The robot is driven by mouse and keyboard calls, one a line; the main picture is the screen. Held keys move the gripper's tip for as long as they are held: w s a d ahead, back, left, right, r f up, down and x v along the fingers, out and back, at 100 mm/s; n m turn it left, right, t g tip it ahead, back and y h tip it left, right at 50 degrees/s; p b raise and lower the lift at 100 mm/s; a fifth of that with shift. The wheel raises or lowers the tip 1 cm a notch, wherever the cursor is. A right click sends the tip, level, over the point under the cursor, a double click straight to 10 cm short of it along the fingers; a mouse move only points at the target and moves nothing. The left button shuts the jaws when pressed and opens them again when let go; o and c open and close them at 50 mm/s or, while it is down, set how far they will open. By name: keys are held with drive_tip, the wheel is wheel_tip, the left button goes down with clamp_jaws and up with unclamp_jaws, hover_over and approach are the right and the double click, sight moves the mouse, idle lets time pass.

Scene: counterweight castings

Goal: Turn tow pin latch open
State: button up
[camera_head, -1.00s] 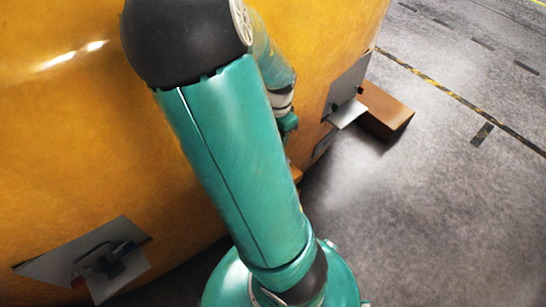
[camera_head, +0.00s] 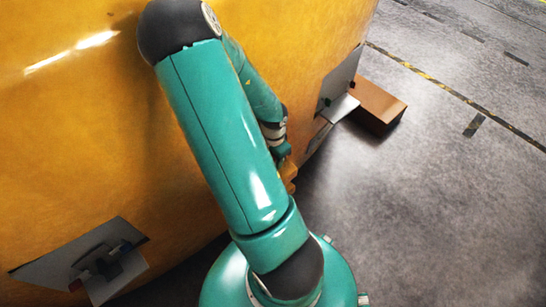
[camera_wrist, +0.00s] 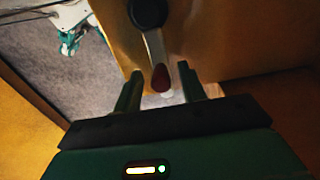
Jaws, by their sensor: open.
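The latch shows in the wrist view as a pale metal lever (camera_wrist: 154,47) with a dark red tip (camera_wrist: 160,78) and a round black pivot (camera_wrist: 148,12). My gripper (camera_wrist: 160,70) is open, one finger on each side of the red tip. I see a gap on both sides, so the fingers do not look closed on the lever. The latch sits by an orange-yellow casting face (camera_wrist: 225,40). In the head view my arm covers the latch, and the gripper is mostly hidden beside the casting (camera_head: 90,150).
Metal plates with brackets stick out from the casting at the lower left (camera_head: 60,262) and at the right (camera_head: 345,82). A brown box (camera_head: 378,106) is on the floor beside the right one. The grey floor (camera_head: 440,220) at right is clear, with a striped line.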

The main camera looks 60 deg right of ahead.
drive_tip(key=shift+c, duration=0.2)
clamp_jaws()
